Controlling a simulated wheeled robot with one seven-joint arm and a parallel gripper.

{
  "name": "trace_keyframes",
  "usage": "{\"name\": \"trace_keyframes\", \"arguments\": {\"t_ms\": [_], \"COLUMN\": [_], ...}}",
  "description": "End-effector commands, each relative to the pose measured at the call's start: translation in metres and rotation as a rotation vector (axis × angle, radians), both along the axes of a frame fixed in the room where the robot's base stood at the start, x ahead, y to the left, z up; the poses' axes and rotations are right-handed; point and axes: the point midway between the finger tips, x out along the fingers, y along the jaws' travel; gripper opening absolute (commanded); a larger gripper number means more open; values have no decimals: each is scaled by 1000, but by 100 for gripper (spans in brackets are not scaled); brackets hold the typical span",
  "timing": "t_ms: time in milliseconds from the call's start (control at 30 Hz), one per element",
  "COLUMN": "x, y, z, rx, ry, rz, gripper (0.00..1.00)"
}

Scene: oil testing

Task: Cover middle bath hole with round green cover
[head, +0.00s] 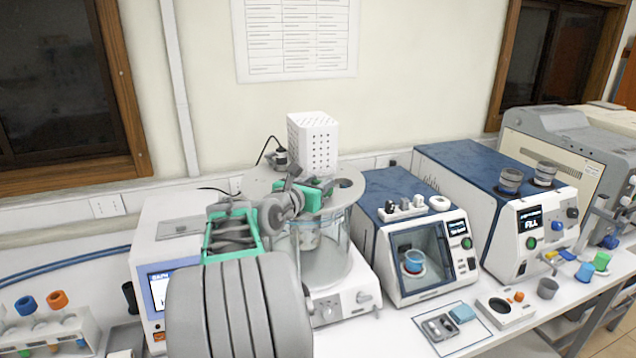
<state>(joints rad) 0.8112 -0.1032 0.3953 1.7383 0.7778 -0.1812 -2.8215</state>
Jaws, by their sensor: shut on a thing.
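The bath is a clear glass vessel (325,262) with a round grey lid (262,182) on top. A dark hole (345,183) shows at the right of the lid. My gripper (318,192) is over the front middle of the lid, in front of the white perforated box. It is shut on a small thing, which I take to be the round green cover. The green gripper parts hide most of that thing, so I cannot tell its outline or whether it touches the lid. My gripper and arm also hide the lid's middle hole.
A white perforated box (313,135) rises from the lid. A blue-topped machine (400,190) stands close at the right, with a larger one (495,185) beyond. A display unit (158,285) is at the left, partly behind my arm. A tube rack (50,330) stands at far left.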

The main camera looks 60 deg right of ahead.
Motion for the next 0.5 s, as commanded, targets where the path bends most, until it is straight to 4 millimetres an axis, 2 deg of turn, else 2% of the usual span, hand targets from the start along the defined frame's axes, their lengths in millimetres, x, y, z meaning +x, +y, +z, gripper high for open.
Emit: {"name": "trace_keyframes", "arguments": {"t_ms": [100,133,233,500], "x": [0,0,0,0], "y": [0,0,0,2], "z": [-3,-2,-2,-2], "rx": [0,-1,0,0], "ry": [0,0,0,0], "rz": [0,0,0,1], "gripper": [0,36,43,43]}}
